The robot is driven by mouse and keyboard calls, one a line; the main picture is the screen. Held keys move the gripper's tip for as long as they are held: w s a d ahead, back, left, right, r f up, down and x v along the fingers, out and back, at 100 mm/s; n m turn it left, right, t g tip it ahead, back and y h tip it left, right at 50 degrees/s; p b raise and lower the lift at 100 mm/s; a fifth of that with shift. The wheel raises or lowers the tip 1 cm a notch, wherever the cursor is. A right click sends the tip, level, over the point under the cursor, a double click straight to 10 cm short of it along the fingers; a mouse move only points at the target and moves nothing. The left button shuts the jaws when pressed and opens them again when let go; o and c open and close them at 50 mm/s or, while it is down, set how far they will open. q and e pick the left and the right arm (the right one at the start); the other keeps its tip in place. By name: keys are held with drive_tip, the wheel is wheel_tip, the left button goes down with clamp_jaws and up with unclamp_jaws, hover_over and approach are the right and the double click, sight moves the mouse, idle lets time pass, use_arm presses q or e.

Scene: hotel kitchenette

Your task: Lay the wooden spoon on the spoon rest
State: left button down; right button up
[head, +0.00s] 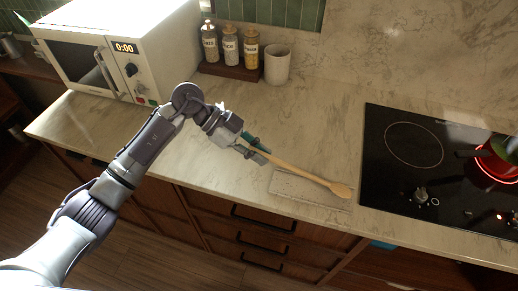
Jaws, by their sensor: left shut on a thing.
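The wooden spoon (300,172) is light brown, with its oval bowl at the lower right. My left gripper (262,150) is shut on the handle end of the spoon. The spoon rest (290,187) is a pale, flat, speckled rectangle on the counter near its front edge. The spoon lies across the upper side of the rest in the picture, with its bowl over the right end. I cannot tell whether the spoon touches the rest. My right gripper is not in view.
A white microwave (110,45), bottles on a wooden tray (230,71) and a white cup (277,65) stand behind. The counter between is clear.

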use_arm(q)
drive_tip(key=shift+f, duration=0.1)
drive_tip(key=c, duration=1)
unclamp_jaws()
drive_tip(key=shift+c, duration=0.2)
drive_tip(key=v, duration=1.2)
